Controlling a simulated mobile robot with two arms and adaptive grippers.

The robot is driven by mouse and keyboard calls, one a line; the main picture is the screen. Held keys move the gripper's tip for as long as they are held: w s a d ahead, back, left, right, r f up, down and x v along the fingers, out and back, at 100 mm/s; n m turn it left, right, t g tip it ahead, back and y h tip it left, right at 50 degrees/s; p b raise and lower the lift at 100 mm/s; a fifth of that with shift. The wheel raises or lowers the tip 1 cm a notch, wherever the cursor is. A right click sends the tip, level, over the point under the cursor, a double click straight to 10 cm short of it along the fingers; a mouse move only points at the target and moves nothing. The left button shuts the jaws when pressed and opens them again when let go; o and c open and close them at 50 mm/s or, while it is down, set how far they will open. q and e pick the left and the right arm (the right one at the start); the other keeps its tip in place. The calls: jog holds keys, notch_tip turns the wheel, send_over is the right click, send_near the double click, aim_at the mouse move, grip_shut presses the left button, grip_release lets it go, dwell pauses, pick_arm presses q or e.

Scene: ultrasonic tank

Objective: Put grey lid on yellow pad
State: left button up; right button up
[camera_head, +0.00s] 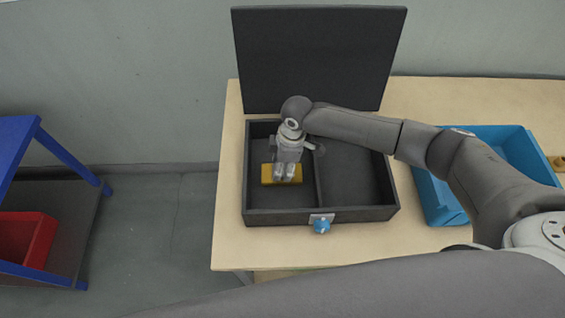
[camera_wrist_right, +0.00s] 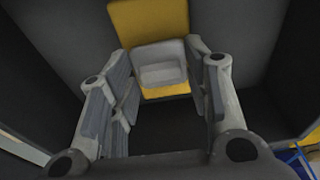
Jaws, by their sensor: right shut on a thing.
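The yellow pad (camera_head: 266,174) lies in the left compartment of the dark box on the table. My right gripper (camera_head: 288,177) points down over the pad and covers part of it. In the right wrist view the grey lid (camera_wrist_right: 160,70), a small rounded square, sits between the fingers, and my right gripper is shut on it. The lid is in front of the yellow pad (camera_wrist_right: 150,22), which shows above it and in a strip below it. I cannot tell whether the lid touches the pad. My left gripper is out of view.
The dark box (camera_head: 280,218) has a divider, an empty right compartment, a raised cover (camera_head: 318,60) and a blue knob (camera_head: 321,226) in front. A blue tray (camera_head: 434,204) stands to the right, partly behind my arm. A red bin (camera_head: 24,240) is at the far left.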

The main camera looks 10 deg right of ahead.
jog(key=shift+f, duration=0.25)
jog(key=shift+f, duration=0.15)
jog(key=o, duration=1)
notch_tip(320, 180, up, 12)
jog(key=d+b, duration=0.1)
jog(key=b, duration=0.1)
jog(key=shift+s+d+b, duration=0.2)
jog(key=shift+d+b, duration=0.15)
jog(key=shift+s, duration=0.1)
